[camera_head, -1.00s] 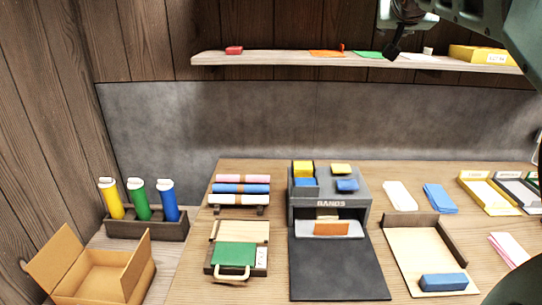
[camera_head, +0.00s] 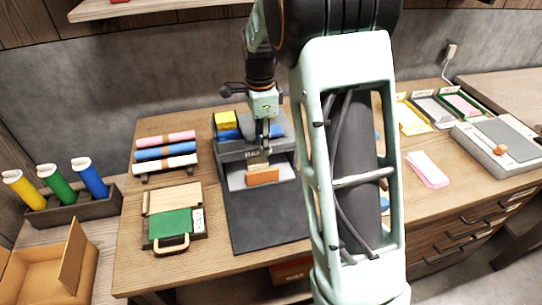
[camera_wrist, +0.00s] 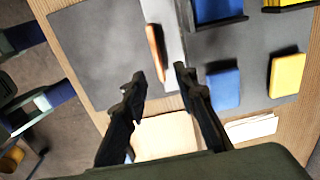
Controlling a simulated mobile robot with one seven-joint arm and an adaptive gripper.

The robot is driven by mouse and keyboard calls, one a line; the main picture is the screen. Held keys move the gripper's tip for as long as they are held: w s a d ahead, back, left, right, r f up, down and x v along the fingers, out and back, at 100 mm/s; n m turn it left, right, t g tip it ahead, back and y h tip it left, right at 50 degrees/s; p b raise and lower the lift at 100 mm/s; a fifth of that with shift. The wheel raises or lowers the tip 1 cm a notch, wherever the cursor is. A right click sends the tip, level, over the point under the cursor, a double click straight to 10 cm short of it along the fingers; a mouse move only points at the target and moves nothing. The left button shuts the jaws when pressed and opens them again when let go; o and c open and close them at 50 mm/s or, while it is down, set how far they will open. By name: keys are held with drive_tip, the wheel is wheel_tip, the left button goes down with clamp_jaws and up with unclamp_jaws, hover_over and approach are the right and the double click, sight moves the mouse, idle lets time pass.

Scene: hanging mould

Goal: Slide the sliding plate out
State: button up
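A dark grey box (camera_head: 232,154) lettered BANDS stands on the wooden table, with a dark flat panel (camera_head: 262,220) in front. In its opening lies a light grey plate (camera_head: 238,181) with an upright orange piece (camera_head: 263,177) at its front. I take this to be the sliding plate. In the wrist view the orange piece (camera_wrist: 155,50) and light plate (camera_wrist: 171,35) lie beyond the fingertips. My gripper (camera_head: 264,150) is above the box front, fingers pointing down; in the wrist view it (camera_wrist: 160,78) is open and empty. I cannot tell its exact height.
Blue (camera_wrist: 223,88) and yellow (camera_wrist: 287,75) blocks lie near the fingers on the box top. Coloured rolls (camera_head: 166,153) and a green-fronted case (camera_head: 171,224) stand left. A grey-topped device (camera_head: 500,145) is at right. My arm hides the table's middle right.

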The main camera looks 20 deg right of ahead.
sight(262, 170)
drive_tip(key=shift+s+a+f, duration=0.1)
drive_tip(key=shift+s+f, duration=0.1)
drive_tip(key=shift+f, duration=0.25)
wheel_tip(262, 170, down, 10)
drive_tip(key=shift+f, duration=0.1)
clamp_jaws()
